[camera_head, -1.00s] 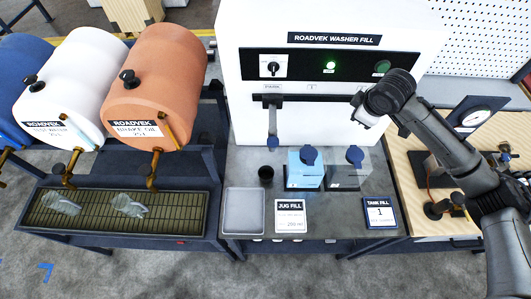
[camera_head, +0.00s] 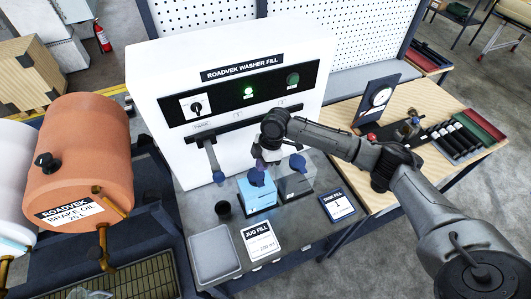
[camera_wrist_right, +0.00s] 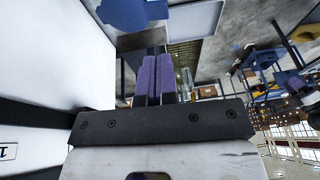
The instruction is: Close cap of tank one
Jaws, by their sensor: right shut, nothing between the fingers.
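Two small square tanks stand on the grey bench in the head view. One holds blue liquid (camera_head: 258,194), the other looks clear or grey (camera_head: 294,185). Each has a blue cap on its top side, the left one (camera_head: 257,176) and the right one (camera_head: 298,162); I cannot tell how firmly either sits, nor which tank is numbered one. My right gripper (camera_head: 262,164) is above and just behind the left tank's cap, partly hidden by its wrist. In the wrist view its purple fingers (camera_wrist_right: 155,76) are together and empty, and a blue cap (camera_wrist_right: 135,12) shows beyond them. My left gripper is not in view.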

